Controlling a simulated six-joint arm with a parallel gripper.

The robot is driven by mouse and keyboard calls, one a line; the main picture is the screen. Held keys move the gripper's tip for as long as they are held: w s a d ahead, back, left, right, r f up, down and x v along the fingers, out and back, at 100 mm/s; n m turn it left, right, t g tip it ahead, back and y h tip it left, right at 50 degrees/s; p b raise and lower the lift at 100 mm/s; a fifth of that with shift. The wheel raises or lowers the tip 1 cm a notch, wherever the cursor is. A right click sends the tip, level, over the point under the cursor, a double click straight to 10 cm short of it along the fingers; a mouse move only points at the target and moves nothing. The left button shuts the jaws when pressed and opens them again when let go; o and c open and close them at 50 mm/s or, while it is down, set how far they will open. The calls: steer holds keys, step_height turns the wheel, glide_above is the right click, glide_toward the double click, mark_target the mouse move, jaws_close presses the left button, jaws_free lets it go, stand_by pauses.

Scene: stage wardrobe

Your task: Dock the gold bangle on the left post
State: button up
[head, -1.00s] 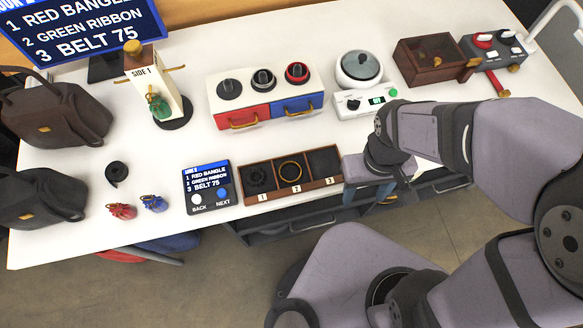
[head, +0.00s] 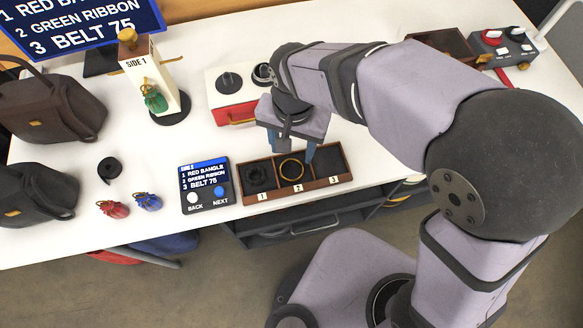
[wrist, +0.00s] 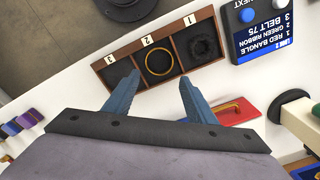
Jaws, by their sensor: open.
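The gold bangle (head: 291,181) lies in the middle compartment, marked 2, of a wooden tray (head: 310,187) at the table's front. In the wrist view the bangle (wrist: 160,76) shows as a full ring on the dark compartment floor. My gripper (head: 291,147) is open and empty above the tray's back side. In the wrist view its fingertips (wrist: 159,78) lie apart, with the bangle between and just ahead of them. A white stand (head: 152,75) marked SIDE 1 stands at the back left, with a gold peg on each side. A green pouch (head: 155,98) hangs at its front.
Compartment 1 holds a dark coil (head: 260,176); compartment 3 looks empty. A list panel (head: 207,187) stands left of the tray. Red (head: 113,209) and blue (head: 148,201) pouches and a black roll (head: 110,168) lie further left. A drawer box (head: 235,115) is behind my gripper.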

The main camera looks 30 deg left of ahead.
mark_target(293, 170)
steer(key=shift+s+d+m, duration=0.1)
steer(key=shift+d+m, duration=0.05)
steer(key=shift+m, duration=0.95)
steer(key=shift+f, duration=0.1)
steer(key=shift+s+d+f+p, duration=0.1)
steer(key=shift+f+p, duration=0.2)
steer(key=shift+f, duration=3.25)
steer(key=c, duration=0.8)
steer(key=shift+o, duration=0.2)
step_height(293, 170, up, 10)
steer(key=shift+r, duration=0.1)
